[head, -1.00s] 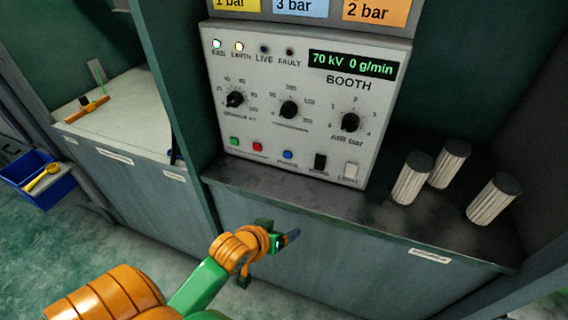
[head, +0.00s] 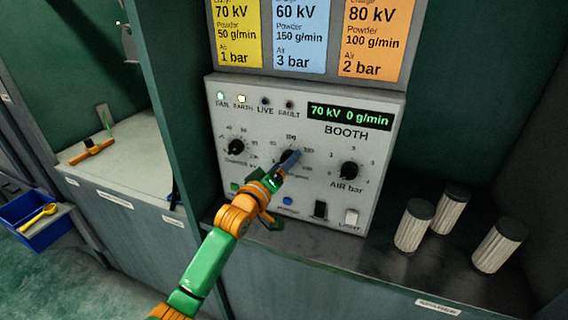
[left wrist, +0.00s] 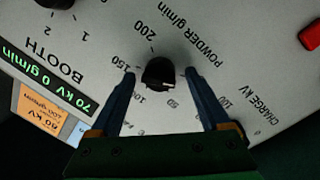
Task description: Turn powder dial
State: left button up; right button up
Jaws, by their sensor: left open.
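The powder dial (left wrist: 160,73) is a black round knob, the middle one of three on the grey booth panel (head: 230,105). In the head view it is mostly hidden behind my left gripper (head: 286,163). In the left wrist view my left gripper (left wrist: 159,76) is open, one dark blue finger on each side of the knob, with a gap visible to both. Nothing is gripped. The display (head: 350,116) reads 70 kV 0 g/min. My right gripper is in neither view.
The charge dial (head: 235,147) is left of the powder dial and the air dial (head: 349,170) right. Buttons and switches line the panel's bottom. Several ribbed cylinders (head: 414,228) stand on the ledge at right. Yellow, blue and orange setting cards (head: 300,35) hang above.

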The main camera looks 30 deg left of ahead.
pick_arm(q)
grip_shut()
jog(key=shift+d+r+m+g+y+p, duration=0.1)
jog(key=shift+m+g+y+p, duration=0.15)
jog(key=shift+m+p, duration=2.15)
jog(key=shift+r+m+g+y+p, duration=0.2)
jog(key=shift+m+p, duration=1.25)
jog(key=shift+m, duration=1.75)
jog(key=shift+f, duration=0.15)
grip_release()
